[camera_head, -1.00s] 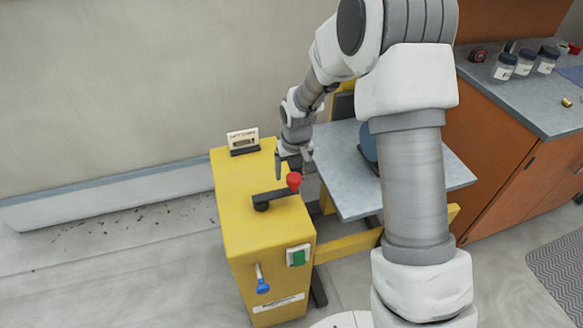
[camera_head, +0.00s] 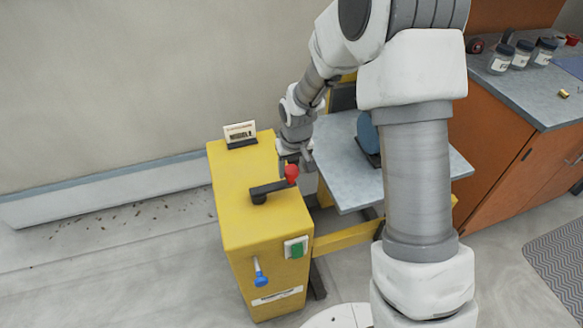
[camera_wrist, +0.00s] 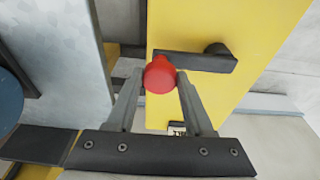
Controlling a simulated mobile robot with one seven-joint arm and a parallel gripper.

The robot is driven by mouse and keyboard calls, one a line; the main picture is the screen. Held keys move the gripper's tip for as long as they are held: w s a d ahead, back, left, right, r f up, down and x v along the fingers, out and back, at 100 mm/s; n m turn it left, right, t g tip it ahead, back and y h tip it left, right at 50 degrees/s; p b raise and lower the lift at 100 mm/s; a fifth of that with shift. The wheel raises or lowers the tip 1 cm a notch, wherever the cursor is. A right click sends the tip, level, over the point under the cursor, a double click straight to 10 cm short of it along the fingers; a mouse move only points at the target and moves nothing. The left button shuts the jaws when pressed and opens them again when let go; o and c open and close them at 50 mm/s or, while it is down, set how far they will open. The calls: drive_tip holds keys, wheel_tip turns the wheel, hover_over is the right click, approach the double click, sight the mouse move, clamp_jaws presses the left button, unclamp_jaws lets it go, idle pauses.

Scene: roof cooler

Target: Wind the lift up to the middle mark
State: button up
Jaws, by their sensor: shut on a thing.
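The yellow lift housing (camera_head: 230,205) stands upright, with a dark crank arm (camera_head: 268,188) on its top. The crank ends in a red knob (camera_head: 291,172), which points to the right and slightly back. My gripper (camera_head: 287,160) reaches down from behind and is shut on the red knob. In the wrist view, the red knob (camera_wrist: 159,75) sits between the tips of my two fingers. A small sign with a dark gauge (camera_head: 240,132) stands at the housing's back edge; its writing and marks are too small to read. The grey lift platform (camera_head: 345,185) is right of the housing, partly behind my arm.
A blue round object (camera_head: 368,135) stands on the platform, partly hidden. The housing's front has a blue-knobbed lever (camera_head: 260,275) and a green switch (camera_head: 297,248). An orange cabinet with a grey counter (camera_head: 520,85) and jars is at right.

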clamp_jaws()
drive_tip(key=shift+w, duration=0.1)
drive_tip(key=shift+w+a, duration=0.25)
drive_tip(key=shift+w, duration=0.25)
drive_tip(key=o, duration=1.2)
unclamp_jaws()
drive_tip(key=shift+r+p, duration=2.65)
drive_tip(key=shift+r, duration=1.35)
